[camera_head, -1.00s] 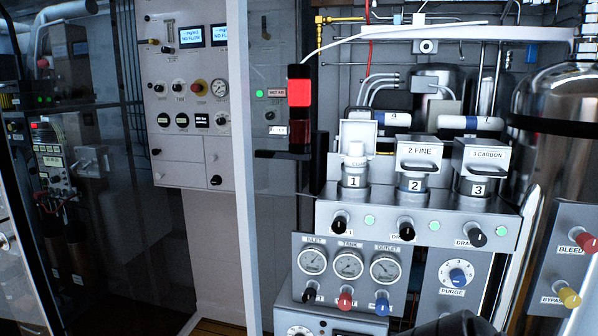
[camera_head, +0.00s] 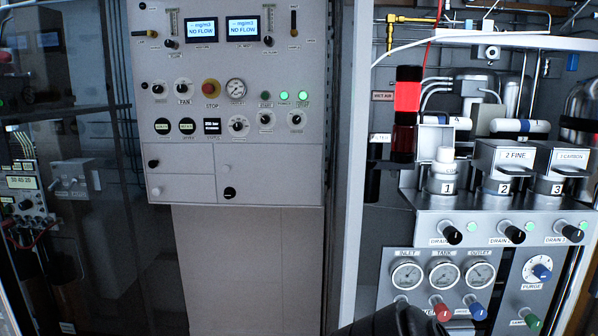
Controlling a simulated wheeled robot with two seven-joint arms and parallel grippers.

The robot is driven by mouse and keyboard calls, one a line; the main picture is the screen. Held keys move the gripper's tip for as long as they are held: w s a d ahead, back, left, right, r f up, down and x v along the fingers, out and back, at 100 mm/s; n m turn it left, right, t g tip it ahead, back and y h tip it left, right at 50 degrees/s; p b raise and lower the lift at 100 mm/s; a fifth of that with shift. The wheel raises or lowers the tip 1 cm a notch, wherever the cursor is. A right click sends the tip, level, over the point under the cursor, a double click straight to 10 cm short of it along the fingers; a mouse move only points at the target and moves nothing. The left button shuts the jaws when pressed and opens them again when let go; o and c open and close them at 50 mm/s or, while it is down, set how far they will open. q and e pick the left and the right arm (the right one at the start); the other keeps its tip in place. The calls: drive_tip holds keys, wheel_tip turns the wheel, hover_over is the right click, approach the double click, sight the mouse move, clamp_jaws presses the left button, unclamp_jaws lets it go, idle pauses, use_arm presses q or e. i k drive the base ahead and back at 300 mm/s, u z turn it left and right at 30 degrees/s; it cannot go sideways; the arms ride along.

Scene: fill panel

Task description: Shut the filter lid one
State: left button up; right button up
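Filter lid one (camera_head: 434,138) is swung up and stands open behind its housing (camera_head: 441,187), which is marked 1. A white filter top (camera_head: 445,156) shows in the open housing, in front of the lid. The neighbouring lids, 2 FINE (camera_head: 508,157) and 3 CARBON (camera_head: 566,158), are down over their housings. No gripper fingers show. A dark rounded shape at the bottom edge looks like part of my arm, and it is well below the filters.
A red-lit stack light (camera_head: 407,95) stands just left of filter one, beside a pale upright post (camera_head: 357,190). Drain knobs (camera_head: 453,234) and gauges (camera_head: 443,275) stick out below the filters. A control panel (camera_head: 234,85) is on the left.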

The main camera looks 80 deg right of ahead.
sight(429, 137)
drive_tip(key=z, duration=3.25)
drive_tip(key=k, duration=1.7)
drive_tip(key=z, duration=1.2)
drive_tip(key=i, duration=2.05)
drive_tip(key=u, duration=0.05)
